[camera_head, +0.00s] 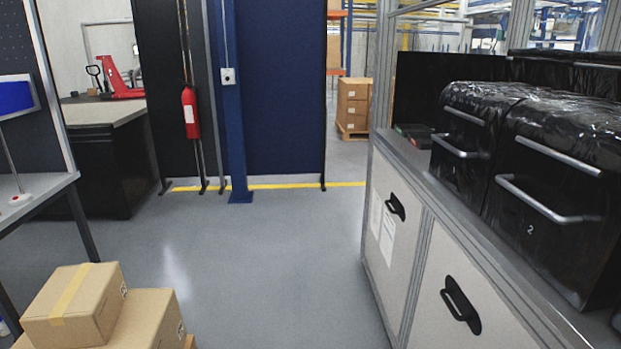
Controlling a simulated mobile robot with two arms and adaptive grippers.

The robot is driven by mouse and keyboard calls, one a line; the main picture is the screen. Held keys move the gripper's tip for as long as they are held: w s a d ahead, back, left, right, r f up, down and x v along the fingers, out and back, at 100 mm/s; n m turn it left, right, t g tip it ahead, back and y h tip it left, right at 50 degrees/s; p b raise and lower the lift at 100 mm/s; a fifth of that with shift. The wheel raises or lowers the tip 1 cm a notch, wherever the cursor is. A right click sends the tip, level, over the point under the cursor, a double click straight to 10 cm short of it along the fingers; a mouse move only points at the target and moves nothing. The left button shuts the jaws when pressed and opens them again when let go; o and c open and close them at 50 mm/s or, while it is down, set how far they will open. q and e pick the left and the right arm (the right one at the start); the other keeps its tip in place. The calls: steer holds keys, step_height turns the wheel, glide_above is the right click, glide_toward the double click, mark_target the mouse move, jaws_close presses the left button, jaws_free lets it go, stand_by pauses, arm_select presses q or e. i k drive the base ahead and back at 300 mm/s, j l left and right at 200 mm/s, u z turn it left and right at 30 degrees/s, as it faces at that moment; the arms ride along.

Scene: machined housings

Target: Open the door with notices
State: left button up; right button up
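The door with notices (401,240) is the farther of two pale cabinet doors on the right. White paper sheets are stuck on it, and it has a black bow handle (396,207) near its upper right. It looks closed. The nearer door (428,312) has a similar black handle (460,305) and no notices that I can see; its lower part is cut off by the frame. Neither of my grippers shows in the head view.
Black plastic-wrapped cases (555,185) with metal handles stand on the cabinet's top. Cardboard boxes (85,302) are stacked at the lower left, beside a table (35,187). The grey floor (240,265) between is clear. A blue post (232,120) and a red extinguisher (190,112) stand behind.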

mark_target(395, 212)
steer(key=i+j, duration=0.1)
steer(key=i, duration=1.65)
steer(key=i+l+z, duration=0.1)
steer(key=i+z, duration=0.35)
steer(key=i+j+z, duration=0.1)
steer(key=i+z, duration=0.4)
